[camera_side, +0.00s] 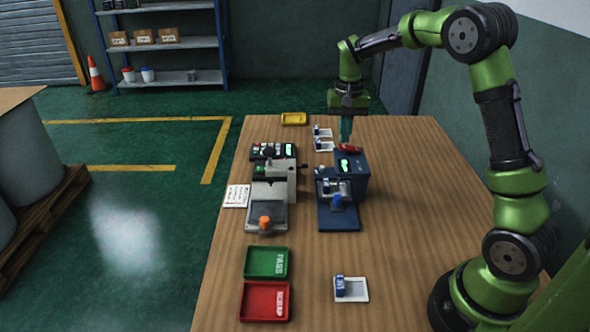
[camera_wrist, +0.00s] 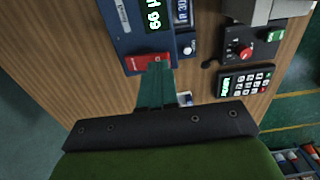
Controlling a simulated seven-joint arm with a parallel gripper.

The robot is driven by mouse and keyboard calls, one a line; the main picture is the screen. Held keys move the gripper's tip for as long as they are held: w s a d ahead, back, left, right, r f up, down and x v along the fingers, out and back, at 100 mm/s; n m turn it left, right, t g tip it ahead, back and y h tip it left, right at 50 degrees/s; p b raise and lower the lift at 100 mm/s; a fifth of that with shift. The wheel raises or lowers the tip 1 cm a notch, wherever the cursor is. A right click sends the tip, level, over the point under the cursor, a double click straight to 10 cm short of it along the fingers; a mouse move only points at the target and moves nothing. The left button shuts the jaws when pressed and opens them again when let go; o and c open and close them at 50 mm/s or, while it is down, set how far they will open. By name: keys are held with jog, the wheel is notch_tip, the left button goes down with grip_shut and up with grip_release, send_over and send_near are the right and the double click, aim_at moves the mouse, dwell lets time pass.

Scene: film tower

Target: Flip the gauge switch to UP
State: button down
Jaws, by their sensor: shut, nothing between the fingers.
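The gauge is a dark blue box (camera_side: 352,180) with a lit display, near the middle of the table. In the wrist view, its blue body (camera_wrist: 125,38) fills the upper middle. A red part, seemingly its switch (camera_side: 350,147), sits at its back top edge; it also shows in the wrist view (camera_wrist: 138,63) with small pale lettering too blurred to read. My gripper (camera_side: 345,140) points down at the red part, its teal fingers together and empty. In the wrist view, the fingertips (camera_wrist: 160,66) overlap the red part's edge; I cannot tell whether they touch. The switch's position is unclear.
Left of the gauge stands a grey machine (camera_side: 278,170) with a keypad panel (camera_wrist: 245,82) behind it. White trays with small blue-and-white parts (camera_side: 322,131) lie close behind the gauge. Green (camera_side: 266,276) and red (camera_side: 265,315) trays lie in front. The table's right side is clear.

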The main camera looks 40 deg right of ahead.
aim_at(343, 146)
jog(key=shift+f, duration=0.9)
dwell(0.3)
jog(key=shift+r, duration=3.55)
jog(key=shift+s+a+f, duration=0.4)
jog(key=shift+s+f, duration=0.05)
jog(key=shift+f, duration=0.3)
jog(key=s+a+r+n+t+y, duration=0.1)
jog(key=s+a+r+n+t, duration=0.1)
jog(key=s+a, duration=0.6)
jog(key=s+a+r+n+t+y, duration=0.1)
jog(key=s+a+r+n+t, duration=0.2)
jog(key=s+a, duration=0.5)
jog(key=s+r+t, duration=0.1)
jog(key=s+t, duration=0.1)
jog(key=s, duration=0.1)
jog(key=shift+a+r, duration=0.15)
